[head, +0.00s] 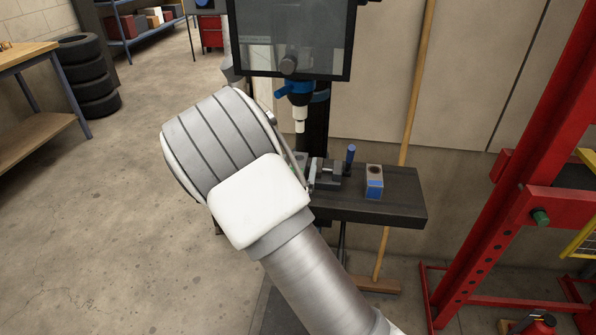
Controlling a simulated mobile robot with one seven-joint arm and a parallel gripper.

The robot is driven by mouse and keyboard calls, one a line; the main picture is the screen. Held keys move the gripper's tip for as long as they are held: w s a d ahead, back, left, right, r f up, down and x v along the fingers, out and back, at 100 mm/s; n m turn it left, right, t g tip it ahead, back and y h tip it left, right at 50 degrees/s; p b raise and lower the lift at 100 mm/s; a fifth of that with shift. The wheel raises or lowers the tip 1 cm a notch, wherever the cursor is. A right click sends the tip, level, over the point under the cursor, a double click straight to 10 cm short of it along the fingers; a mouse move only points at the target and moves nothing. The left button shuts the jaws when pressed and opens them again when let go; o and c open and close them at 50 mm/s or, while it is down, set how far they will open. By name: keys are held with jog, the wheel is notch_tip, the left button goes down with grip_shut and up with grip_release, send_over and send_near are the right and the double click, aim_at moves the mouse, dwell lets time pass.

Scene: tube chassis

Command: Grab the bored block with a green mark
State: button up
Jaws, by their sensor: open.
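A small upright block (374,183) stands on the dark drill-press table, right of the vise. It has a dark round bore in its brownish top and a blue mark on its front. My arm's thick grey and white links fill the middle of the view, in front of the drill press. My gripper is hidden behind them, so its fingers do not show.
The drill-press table (400,208) carries a vise (327,174) with a blue-handled lever (350,158). The drill head (298,95) hangs above. A broom handle (408,120) leans behind. A red press frame (510,190) stands right. Open floor (90,220) lies left.

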jog(key=shift+w, duration=0.1)
grip_shut()
dwell(0.4)
jog(key=shift+r, duration=0.1)
